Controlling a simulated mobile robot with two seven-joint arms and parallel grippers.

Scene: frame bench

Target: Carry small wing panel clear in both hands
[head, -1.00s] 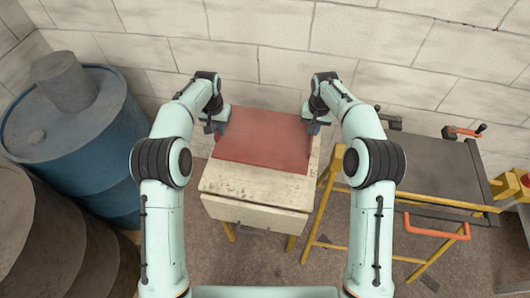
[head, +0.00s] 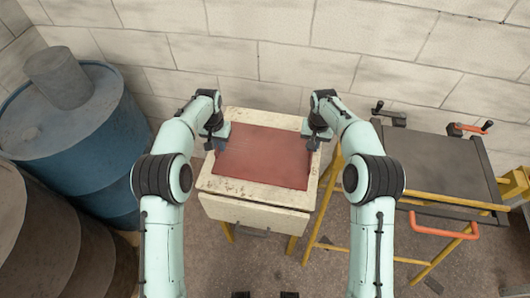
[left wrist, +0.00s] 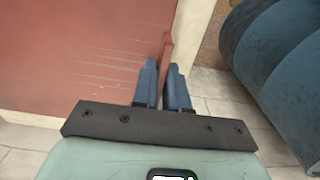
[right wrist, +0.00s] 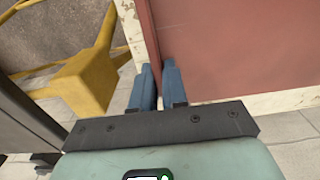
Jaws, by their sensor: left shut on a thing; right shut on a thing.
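The small wing panel (head: 262,157) is a flat dark red sheet over the pale cabinet top (head: 240,194). My left gripper (head: 217,139) is shut on its left edge, and my right gripper (head: 316,139) is shut on its right edge. In the left wrist view the panel (left wrist: 75,50) has a thin edge between the blue fingers (left wrist: 164,82). In the right wrist view the panel (right wrist: 240,45) has its edge between the other fingers (right wrist: 156,82). Whether the panel touches the top or hangs just above it, I cannot tell.
A blue drum (head: 90,140) and a brown drum (head: 50,240) stand at the left. A dark-topped bench (head: 435,165) with a yellow frame and crank handles stands at the right. A block wall (head: 300,60) closes the back. Some floor (head: 265,262) shows in front.

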